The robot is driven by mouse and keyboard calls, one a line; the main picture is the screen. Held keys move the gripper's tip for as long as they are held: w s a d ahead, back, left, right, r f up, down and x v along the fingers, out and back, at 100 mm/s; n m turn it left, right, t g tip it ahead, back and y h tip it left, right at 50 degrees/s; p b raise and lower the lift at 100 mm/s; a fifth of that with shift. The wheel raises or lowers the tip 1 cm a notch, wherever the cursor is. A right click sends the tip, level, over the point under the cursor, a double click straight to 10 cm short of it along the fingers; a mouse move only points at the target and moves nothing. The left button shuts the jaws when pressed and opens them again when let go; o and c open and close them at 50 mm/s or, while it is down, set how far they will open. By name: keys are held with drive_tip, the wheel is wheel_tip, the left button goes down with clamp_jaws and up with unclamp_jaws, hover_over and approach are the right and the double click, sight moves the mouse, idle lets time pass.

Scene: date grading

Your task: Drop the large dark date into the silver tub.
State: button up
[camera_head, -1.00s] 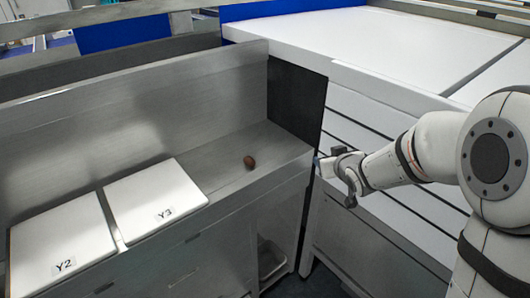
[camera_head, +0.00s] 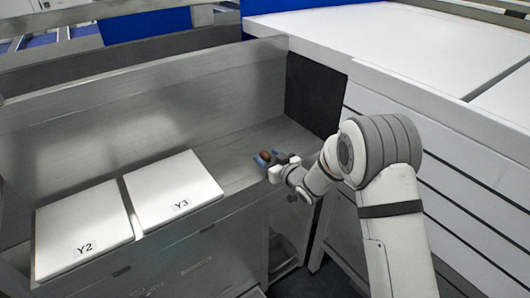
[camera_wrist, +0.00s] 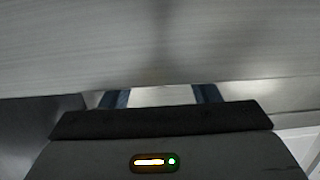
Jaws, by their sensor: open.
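A small dark brown date (camera_head: 265,156) lies on the steel bench top in the head view. My gripper (camera_head: 267,158) is at the date, its blue fingertips open and seen around or just beside it. I cannot tell whether they touch it. In the wrist view the open blue fingers (camera_wrist: 161,96) show above the dark gripper body with a gap between them. The date cannot be made out in that view. I cannot make out a silver tub for certain in the current views.
White panels marked Y2 (camera_head: 84,230) and Y3 (camera_head: 172,190) lie on the bench to the left. A tall steel back wall (camera_head: 140,105) runs behind. A white slatted unit (camera_head: 440,150) stands to the right. The bench between Y3 and my gripper is clear.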

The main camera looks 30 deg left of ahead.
drive_tip(key=shift+x, duration=1.05)
drive_tip(key=c, duration=0.8)
